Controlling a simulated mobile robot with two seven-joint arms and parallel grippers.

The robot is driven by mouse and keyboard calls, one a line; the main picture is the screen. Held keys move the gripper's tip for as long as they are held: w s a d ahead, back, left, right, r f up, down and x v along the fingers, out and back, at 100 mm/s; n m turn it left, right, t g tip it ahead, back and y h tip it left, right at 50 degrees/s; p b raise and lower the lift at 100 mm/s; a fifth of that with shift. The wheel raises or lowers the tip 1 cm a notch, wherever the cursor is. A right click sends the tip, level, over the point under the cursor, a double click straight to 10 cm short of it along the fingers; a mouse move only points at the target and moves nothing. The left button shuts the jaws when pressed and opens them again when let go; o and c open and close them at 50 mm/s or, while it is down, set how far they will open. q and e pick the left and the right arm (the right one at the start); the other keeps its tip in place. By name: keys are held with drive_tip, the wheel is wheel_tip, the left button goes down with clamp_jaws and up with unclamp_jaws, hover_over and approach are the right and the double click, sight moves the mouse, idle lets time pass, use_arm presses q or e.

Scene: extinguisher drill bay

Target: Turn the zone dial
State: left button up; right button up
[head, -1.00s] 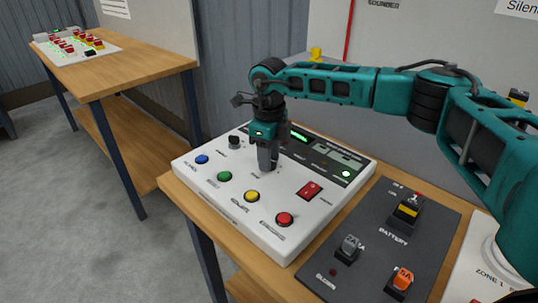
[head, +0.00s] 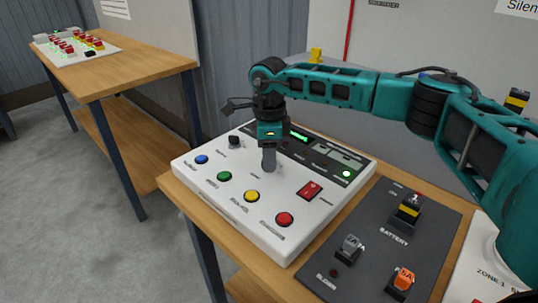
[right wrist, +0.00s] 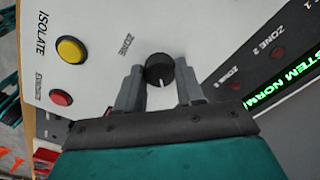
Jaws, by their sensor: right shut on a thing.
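The zone dial (right wrist: 160,70) is a round black knob with a white pointer line, beside a ZONE label on the white control panel (head: 215,197). My right gripper (right wrist: 160,80) has one grey finger on each side of the dial and is shut on it. In the head view the right gripper (head: 269,164) points down at the middle of the panel and hides the dial. My left gripper is not in view.
Blue (head: 201,159), green (head: 224,176), yellow (head: 251,196) and red (head: 285,219) buttons line the panel's front.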

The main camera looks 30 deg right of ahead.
drive_tip(key=shift+r, duration=0.1)
drive_tip(key=o, duration=1)
drive_tip(key=shift+o, duration=0.2)
wheel_tip(320, 180, up, 13)
idle(0.4)
